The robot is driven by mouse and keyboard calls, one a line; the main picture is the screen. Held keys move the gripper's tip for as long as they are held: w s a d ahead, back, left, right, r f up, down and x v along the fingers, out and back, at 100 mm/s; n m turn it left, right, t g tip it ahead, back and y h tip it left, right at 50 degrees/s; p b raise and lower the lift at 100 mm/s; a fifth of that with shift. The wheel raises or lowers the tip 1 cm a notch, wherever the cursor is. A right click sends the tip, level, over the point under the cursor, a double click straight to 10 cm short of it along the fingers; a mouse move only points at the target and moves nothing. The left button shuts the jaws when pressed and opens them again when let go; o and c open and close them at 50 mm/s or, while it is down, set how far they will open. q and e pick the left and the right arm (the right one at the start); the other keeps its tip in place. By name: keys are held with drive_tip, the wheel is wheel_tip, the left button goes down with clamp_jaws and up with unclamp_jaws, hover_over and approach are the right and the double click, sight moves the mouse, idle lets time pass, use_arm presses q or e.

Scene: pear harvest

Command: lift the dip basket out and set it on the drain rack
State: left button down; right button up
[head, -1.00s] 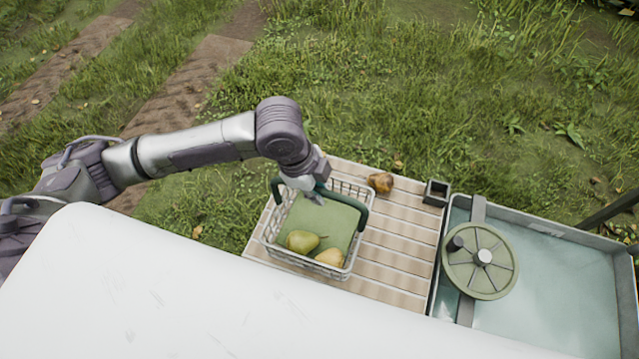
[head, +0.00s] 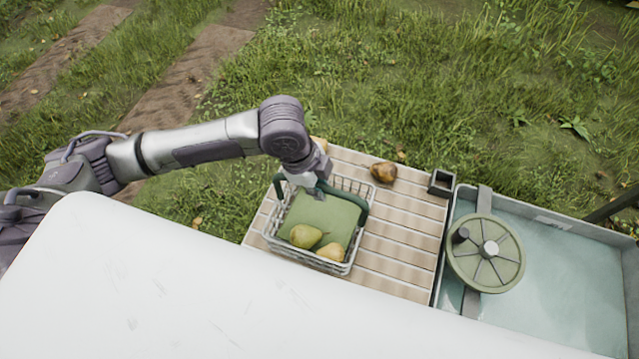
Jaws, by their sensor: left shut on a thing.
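The dip basket (head: 352,252) is a pale wire basket with a dark green handle (head: 359,205). It is over the left part of the slatted wooden drain rack (head: 405,245); whether it touches the slats I cannot tell. Inside are a green pad (head: 330,212) and two yellow-green pears, one at the left (head: 305,236) and one at the right (head: 331,252). My left gripper (head: 316,190) is shut on the handle at the basket's far side. Its fingertips are partly hidden. My right gripper is not in view.
A water tank (head: 560,290) with a green spoked wheel (head: 486,253) stands right of the rack. A brown pear (head: 383,172) and a small dark square cup (head: 441,183) are at the rack's far edge. The rack's right part is bare.

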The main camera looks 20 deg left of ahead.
use_arm(q)
drive_tip(key=shift+s+f, duration=0.45)
drive_tip(key=shift+s, duration=0.1)
idle(0.4)
drive_tip(key=c, duration=1)
unclamp_jaws()
drive_tip(key=shift+c, duration=0.2)
drive_tip(key=v, duration=1.2)
drive_tip(key=shift+d, duration=0.1)
